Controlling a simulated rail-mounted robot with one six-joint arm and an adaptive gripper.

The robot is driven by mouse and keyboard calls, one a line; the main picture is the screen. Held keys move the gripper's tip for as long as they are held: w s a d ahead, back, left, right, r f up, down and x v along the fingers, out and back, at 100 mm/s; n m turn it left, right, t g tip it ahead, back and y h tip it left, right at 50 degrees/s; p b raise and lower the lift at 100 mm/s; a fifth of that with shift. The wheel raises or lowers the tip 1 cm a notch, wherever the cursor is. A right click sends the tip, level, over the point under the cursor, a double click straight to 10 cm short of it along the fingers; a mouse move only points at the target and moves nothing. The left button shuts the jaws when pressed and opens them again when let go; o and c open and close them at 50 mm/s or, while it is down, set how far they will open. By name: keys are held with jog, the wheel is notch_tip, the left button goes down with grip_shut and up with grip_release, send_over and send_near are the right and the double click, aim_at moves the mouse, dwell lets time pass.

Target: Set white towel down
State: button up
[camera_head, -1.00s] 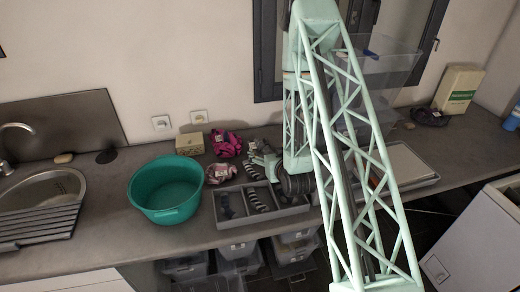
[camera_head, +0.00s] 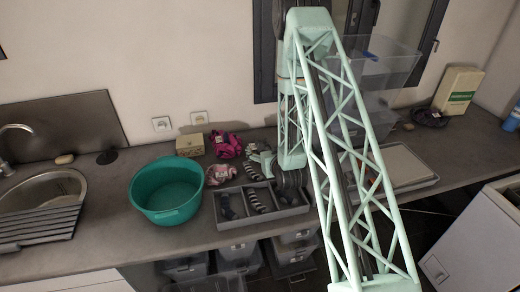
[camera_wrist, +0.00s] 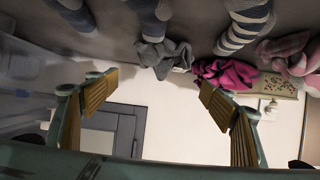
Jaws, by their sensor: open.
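No cloth that is clearly a white towel shows in these views. A crumpled grey cloth (camera_wrist: 163,57) lies at the back of the counter in the wrist view, just beyond my fingers. My gripper (camera_wrist: 155,95) is open, its two yellow-padded fingers wide apart with nothing between them.
Striped socks (camera_head: 258,199) lie in the tray. A green basin (camera_head: 168,217) stands left of it, and a small box (camera_head: 190,144) stands near the wall. A clear bin (camera_head: 385,75) is behind my arm.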

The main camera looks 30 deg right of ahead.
aim_at(261, 145)
jog(key=shift+x, duration=1.5)
jog(key=shift+p+x, duration=0.75)
jog(key=shift+x, duration=1.85)
jog(key=shift+s+a+f, duration=0.1)
jog(key=shift+c, duration=0.4)
jog(key=c, duration=1)
jog(key=shift+r+b, duration=0.55)
jog(key=shift+r, duration=4.45)
